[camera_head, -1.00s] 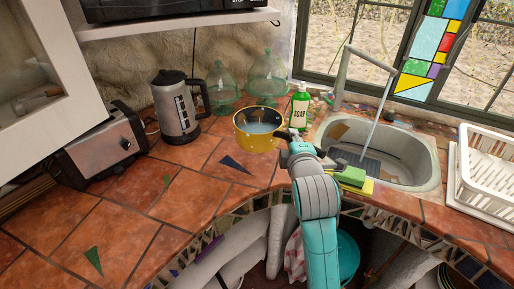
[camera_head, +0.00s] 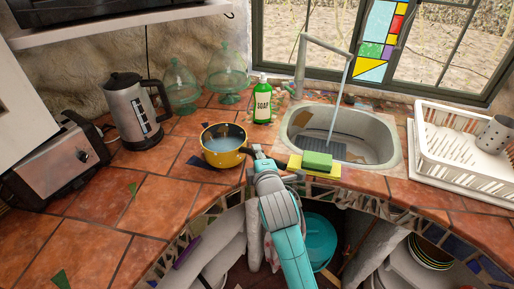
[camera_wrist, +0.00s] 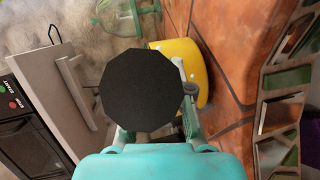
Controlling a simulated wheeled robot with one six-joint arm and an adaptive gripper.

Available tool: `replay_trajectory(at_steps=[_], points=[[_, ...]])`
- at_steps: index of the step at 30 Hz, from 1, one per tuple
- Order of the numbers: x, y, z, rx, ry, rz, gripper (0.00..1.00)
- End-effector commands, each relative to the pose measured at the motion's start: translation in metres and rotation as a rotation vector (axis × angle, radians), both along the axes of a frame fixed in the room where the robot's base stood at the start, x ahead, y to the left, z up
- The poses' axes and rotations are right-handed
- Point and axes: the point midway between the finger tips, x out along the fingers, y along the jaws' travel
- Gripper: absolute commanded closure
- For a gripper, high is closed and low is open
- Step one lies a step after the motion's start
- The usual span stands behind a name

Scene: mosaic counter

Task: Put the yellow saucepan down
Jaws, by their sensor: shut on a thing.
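The yellow saucepan (camera_head: 224,146) is upright at the counter, left of the sink, with pale liquid inside. Its dark handle points right, towards my gripper (camera_head: 257,154). My gripper is shut on the saucepan, at its handle. In the wrist view the saucepan's yellow side (camera_wrist: 186,58) shows close beyond my gripper (camera_wrist: 180,95), partly hidden by a dark disc. I cannot tell whether the pan's base touches the tiles.
A green soap bottle (camera_head: 262,103) stands behind the pan. A kettle (camera_head: 136,112) and toaster (camera_head: 58,160) are to the left. A green sponge (camera_head: 317,160) lies by the sink (camera_head: 378,150). Tiles left of the pan are clear.

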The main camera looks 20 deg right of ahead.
Motion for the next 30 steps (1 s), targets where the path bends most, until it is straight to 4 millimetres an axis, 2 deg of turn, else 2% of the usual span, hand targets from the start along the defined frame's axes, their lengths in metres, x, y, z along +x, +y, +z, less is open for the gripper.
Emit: replay_trajectory(at_steps=[3,15,16,18,30], points=[[-0.0002,0.0001,-0.0059,0.001,-0.008,0.0,1.0],[0.0,0.0001,-0.0088,0.002,-0.008,0.0,1.0],[-0.0003,-0.0001,-0.0122,0.0,0.0,0.0,0.72],[-0.0003,-0.0001,-0.0121,0.0,0.0,0.0,0.54],[-0.003,0.0005,-0.009,0.0,0.0,0.0,0.54]])
